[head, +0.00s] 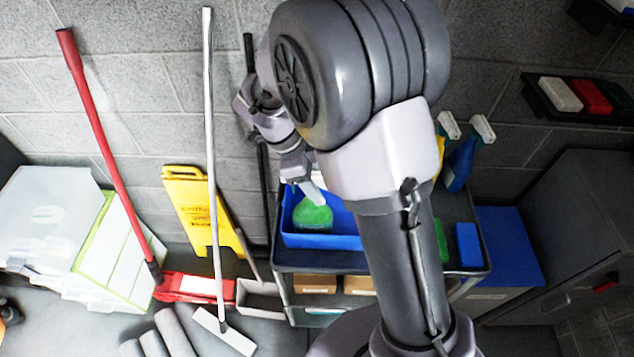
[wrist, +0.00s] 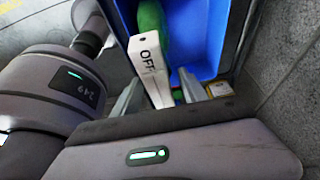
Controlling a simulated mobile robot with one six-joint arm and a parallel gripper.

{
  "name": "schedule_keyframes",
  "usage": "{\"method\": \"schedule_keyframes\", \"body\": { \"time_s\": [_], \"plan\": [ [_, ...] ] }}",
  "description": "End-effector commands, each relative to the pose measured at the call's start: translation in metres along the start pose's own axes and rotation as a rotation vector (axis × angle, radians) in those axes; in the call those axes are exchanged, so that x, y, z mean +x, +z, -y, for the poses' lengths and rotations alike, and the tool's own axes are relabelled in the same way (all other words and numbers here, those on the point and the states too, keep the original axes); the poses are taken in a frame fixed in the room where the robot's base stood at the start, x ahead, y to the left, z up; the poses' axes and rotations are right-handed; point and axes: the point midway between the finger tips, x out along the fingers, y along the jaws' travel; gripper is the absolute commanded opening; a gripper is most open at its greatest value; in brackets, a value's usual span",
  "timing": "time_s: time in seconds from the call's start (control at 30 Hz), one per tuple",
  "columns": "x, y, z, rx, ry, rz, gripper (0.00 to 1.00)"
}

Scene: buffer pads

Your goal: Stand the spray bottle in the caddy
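A green spray bottle (head: 313,217) with a white head marked OFF is inside the blue caddy (head: 318,241) on the cart. It looks roughly upright; its base is hidden. My gripper (head: 302,180) is just above the caddy, at the bottle's top. In the wrist view the bottle's white head (wrist: 148,68) lies between my two fingers (wrist: 160,82). The fingers are spread, with a gap visible on the right side of the head; contact on the left is unclear. The blue caddy (wrist: 207,60) surrounds the green body in that view.
A blue spray bottle (head: 461,165) and a yellow one partly behind my arm stand at the cart's back right. A blue block (head: 468,244) lies at the cart's right. A yellow floor sign (head: 190,212) and mop handles stand left. A small labelled box (wrist: 219,89) sits near the caddy's corner.

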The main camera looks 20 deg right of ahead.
Motion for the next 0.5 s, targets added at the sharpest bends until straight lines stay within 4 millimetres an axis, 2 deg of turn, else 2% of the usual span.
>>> {"method": "schedule_keyframes", "body": {
  "time_s": [0.27, 0.37, 0.5],
  "plan": [
    [-0.005, -0.002, 0.000, 0.000, 0.000, 0.000, 0.51],
    [-0.025, -0.001, 0.001, 0.000, -0.004, 0.002, 0.51],
    [-0.068, -0.001, 0.001, 0.001, -0.004, 0.002, 0.51]
  ]
}}
